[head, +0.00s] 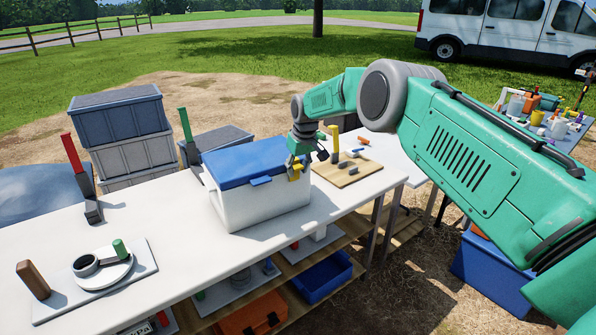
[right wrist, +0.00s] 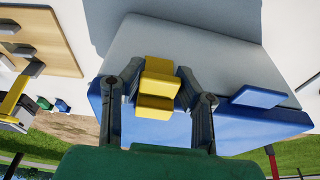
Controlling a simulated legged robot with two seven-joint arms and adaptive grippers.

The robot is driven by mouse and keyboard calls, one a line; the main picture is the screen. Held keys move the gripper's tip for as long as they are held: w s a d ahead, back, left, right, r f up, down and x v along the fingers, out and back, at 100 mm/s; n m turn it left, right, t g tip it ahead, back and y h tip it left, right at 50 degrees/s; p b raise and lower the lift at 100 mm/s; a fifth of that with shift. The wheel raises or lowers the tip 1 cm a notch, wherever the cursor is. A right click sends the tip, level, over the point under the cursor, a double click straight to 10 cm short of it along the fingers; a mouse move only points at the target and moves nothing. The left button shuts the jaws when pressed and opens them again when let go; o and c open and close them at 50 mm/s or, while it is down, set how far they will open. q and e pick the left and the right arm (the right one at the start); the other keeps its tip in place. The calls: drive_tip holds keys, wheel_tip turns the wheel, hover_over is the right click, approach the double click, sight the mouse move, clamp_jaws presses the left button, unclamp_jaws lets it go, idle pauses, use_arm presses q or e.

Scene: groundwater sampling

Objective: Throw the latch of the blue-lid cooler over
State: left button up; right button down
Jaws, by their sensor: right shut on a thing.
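The blue-lid cooler (head: 258,193) stands on the white table, with a white body and its lid down. A yellow latch (head: 295,174) is on its front near the right end of the lid. It also shows in the right wrist view (right wrist: 157,86), across the edge between blue lid and pale body. My right gripper (head: 297,164) is at this latch, and in the right wrist view its dark fingers (right wrist: 157,77) are shut on it from both sides. A blue tab (head: 261,181) is on the front further left. My left gripper is not in view.
A wooden board (head: 347,170) with small parts lies right of the cooler. A red-handled lever (head: 80,170) and a white plate with a round fixture (head: 105,271) are at the left. Grey crates (head: 120,120) stand behind. The tabletop between fixture and cooler is clear.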

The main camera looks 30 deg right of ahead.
drive_tip(key=shift+a, duration=0.1)
idle(0.3)
drive_tip(key=c, duration=1.1)
unclamp_jaws()
drive_tip(key=shift+w+f, duration=0.1)
drive_tip(key=shift+r, duration=0.5)
drive_tip(key=v, duration=1.1)
drive_tip(key=shift+f, duration=0.1)
drive_tip(key=shift+f, duration=0.1)
